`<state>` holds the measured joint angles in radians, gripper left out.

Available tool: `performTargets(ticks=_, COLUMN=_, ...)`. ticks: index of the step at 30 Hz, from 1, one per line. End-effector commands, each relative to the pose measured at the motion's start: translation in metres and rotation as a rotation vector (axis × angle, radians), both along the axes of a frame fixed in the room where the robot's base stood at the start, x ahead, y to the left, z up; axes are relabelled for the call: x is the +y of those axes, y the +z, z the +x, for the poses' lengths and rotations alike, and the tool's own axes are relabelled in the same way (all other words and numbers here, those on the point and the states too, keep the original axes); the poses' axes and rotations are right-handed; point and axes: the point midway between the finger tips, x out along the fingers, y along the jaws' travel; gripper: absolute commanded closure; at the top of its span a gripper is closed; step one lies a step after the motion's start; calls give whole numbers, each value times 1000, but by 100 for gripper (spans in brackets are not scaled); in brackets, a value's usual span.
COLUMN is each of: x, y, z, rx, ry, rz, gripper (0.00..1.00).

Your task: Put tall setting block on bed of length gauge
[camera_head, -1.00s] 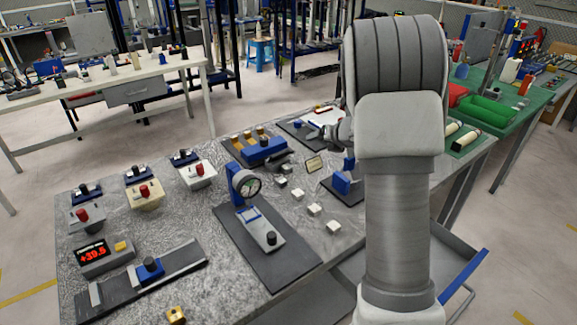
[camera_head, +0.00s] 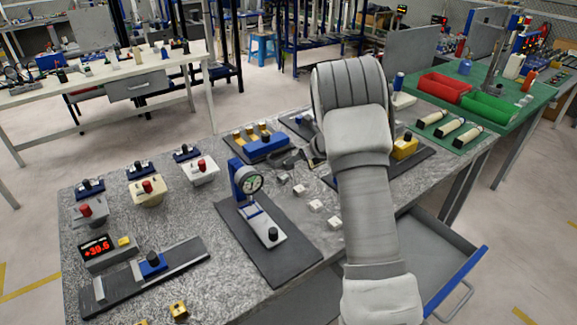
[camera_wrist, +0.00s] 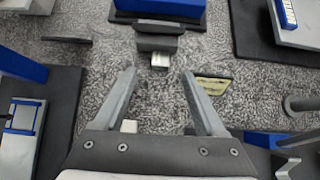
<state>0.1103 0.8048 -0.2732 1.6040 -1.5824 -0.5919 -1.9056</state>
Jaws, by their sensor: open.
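My gripper (camera_wrist: 160,95) is open and empty, low over the speckled bench, with a finger on each side in the wrist view. A small pale-topped block (camera_wrist: 160,60) lies ahead of the fingertips, and another pale block (camera_wrist: 129,126) shows between the fingers near the palm. Several small pale blocks (camera_head: 316,206) stand in a row on the bench in the head view; I cannot tell which is the tall setting block. A dark rail (camera_head: 190,258) with a blue slider (camera_head: 151,264) at front left looks like the length gauge; its bed appears clear right of the slider.
A dial gauge stand (camera_head: 246,181) on a dark plate is left of my arm. A blue holder with yellow knobs (camera_head: 266,148) stands behind my gripper. A digital readout (camera_head: 95,248) and several button boxes (camera_head: 147,191) are at left. A small label card (camera_wrist: 212,86) lies by the right finger.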

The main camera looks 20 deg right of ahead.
Motion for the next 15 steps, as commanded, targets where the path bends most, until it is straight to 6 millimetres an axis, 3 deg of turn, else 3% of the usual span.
performTargets(ticks=10, x=6, y=-20, z=17, rx=0, ry=1, rz=1, gripper=28)
performTargets(ticks=15, x=10, y=-39, z=30, rx=1, ry=0, rz=1, gripper=28)
